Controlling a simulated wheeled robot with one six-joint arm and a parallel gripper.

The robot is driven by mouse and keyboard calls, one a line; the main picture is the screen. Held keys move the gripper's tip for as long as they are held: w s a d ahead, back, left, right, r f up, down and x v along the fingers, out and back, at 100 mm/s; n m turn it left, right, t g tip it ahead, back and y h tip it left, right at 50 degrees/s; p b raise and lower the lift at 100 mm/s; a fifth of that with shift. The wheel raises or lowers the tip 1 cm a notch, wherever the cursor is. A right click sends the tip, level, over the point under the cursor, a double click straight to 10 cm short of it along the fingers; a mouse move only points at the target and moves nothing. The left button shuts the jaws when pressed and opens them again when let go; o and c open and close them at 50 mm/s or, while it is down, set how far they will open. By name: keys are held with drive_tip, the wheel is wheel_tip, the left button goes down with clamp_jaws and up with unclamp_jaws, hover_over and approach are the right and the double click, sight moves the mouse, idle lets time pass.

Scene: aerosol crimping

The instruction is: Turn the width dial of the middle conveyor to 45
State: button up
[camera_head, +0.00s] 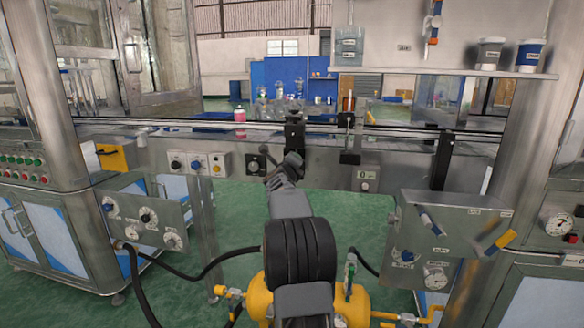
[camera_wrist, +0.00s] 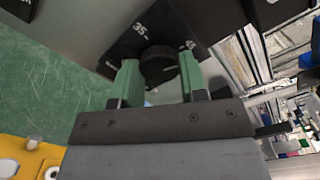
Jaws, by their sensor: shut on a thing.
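The width dial (camera_wrist: 158,65) is a round black knob on a black scale plate (camera_wrist: 122,42) in the wrist view. A "35" mark shows on the plate's upper side and a partly hidden mark shows near the right finger. My gripper (camera_wrist: 158,60) has its two green fingers on either side of the dial, shut on it. Which value the dial points to cannot be read. In the head view, my gripper (camera_head: 272,174) reaches the front of the middle conveyor (camera_head: 325,160), at the black dial plate (camera_head: 254,164). The arm hides part of this area.
A panel with knobs (camera_head: 195,163) is left of the dial plate, and a small counter box (camera_head: 366,178) is to the right. A pink can (camera_head: 239,116) stands on the conveyor. Yellow pipework (camera_head: 355,302) and black hoses are low in front. A grey control box (camera_head: 430,245) stands at right.

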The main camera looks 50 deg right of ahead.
drive_tip(key=shift+r, duration=0.1)
idle(0.4)
drive_tip(key=o, duration=0.9)
drive_tip(key=v, duration=1.3)
drive_tip(key=shift+s+a, duration=0.2)
drive_tip(key=shift+a, duration=0.15)
